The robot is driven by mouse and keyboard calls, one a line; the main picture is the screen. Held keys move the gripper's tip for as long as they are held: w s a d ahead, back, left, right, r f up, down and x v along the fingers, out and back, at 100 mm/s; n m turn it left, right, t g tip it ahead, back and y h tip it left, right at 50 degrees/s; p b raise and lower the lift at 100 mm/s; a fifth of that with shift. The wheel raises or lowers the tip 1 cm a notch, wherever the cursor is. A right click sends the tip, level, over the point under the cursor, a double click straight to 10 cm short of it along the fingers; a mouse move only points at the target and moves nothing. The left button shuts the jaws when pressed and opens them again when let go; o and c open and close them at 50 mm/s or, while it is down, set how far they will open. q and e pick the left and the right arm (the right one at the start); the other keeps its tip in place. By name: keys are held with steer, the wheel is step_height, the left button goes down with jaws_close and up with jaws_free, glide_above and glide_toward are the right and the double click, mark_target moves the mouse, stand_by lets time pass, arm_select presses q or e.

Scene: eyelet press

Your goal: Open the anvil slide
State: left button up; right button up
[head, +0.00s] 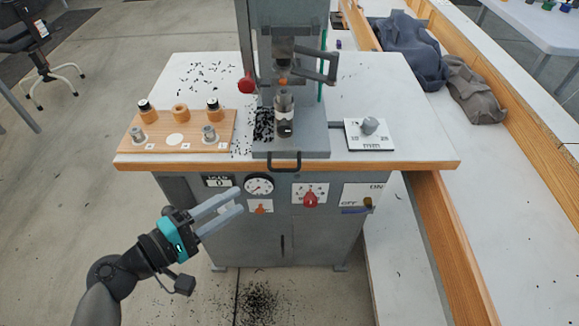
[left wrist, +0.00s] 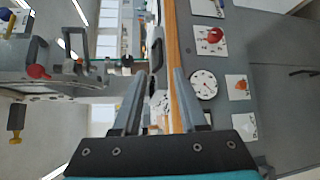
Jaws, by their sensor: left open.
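The anvil slide (head: 262,147) is a grey block under the press head, at the front middle of the white table top. Its black bar handle (head: 285,168) sticks out over the table's front edge. A dark and metal anvil post (head: 284,118) stands upright on the slide. My left gripper (head: 237,200) is open and empty, in front of the cabinet, below and left of the handle and apart from it. In the left wrist view the handle (left wrist: 157,50) shows beyond the gap between my open fingers (left wrist: 160,76). My right gripper is in neither view.
A wooden board (head: 160,142) with dies and rings stands at the left of the table. A white dial plate (head: 368,135) is at the right. The cabinet front carries a gauge (head: 258,184) and a red knob (head: 310,199). Black scraps lie about.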

mark_target(286, 169)
arm_select(q)
steer(key=x, duration=1.5)
steer(key=shift+f, duration=0.15)
jaws_close()
steer(key=shift+f, duration=0.1)
